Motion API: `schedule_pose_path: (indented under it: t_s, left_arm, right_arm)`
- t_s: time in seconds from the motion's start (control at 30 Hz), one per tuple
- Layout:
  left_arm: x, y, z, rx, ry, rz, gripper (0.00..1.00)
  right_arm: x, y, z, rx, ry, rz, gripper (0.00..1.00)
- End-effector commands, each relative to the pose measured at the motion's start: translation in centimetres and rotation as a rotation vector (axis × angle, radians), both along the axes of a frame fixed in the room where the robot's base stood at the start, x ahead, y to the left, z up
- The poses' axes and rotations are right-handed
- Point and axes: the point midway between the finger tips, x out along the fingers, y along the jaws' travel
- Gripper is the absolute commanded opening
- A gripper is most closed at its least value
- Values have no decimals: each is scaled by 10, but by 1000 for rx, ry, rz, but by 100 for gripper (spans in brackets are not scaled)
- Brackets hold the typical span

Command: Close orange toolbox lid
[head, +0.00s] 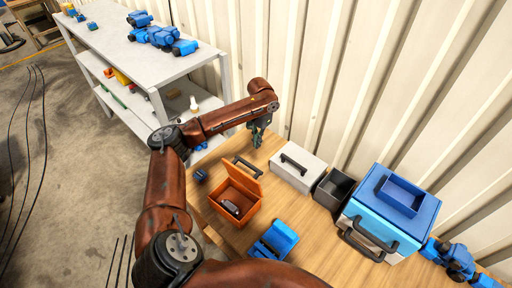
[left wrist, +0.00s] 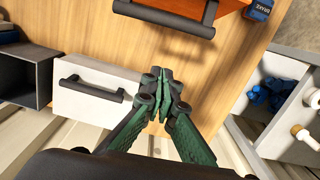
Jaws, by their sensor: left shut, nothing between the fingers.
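The orange toolbox (head: 234,213) stands on the wooden table with its lid (head: 244,182) raised on the far side. A dark handle (head: 247,166) sticks out from the lid, and a dark item (head: 230,208) lies inside the box. In the left wrist view the lid's dark handle (left wrist: 168,14) shows at the top edge, with a little orange beside it. My left gripper (head: 258,139) is behind the lid, above the table's far edge, apart from the handle. In the left wrist view its fingertips (left wrist: 162,74) are together and empty. My right gripper does not show.
A white box (head: 299,166) with a black handle, a dark open bin (head: 334,189) and a large blue toolbox (head: 385,220) stand right of the orange one. A grey shelf (head: 120,45) stands left, the ribbed wall behind.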

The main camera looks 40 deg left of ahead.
Motion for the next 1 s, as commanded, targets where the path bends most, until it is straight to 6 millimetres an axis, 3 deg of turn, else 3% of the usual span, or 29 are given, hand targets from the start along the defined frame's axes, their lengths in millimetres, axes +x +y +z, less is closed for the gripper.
schedule_pose_path:
  t_s: [0.4,0.7,1.0]
  left_arm:
    - [-6,-1,-83,0,3,0,0]
    - [-38,1,-67,2,0,-2,0]
    - [-42,0,-67,1,0,-1,0]
  right_arm:
    - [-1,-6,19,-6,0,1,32]
    - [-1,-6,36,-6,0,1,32]
    - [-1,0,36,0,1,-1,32]
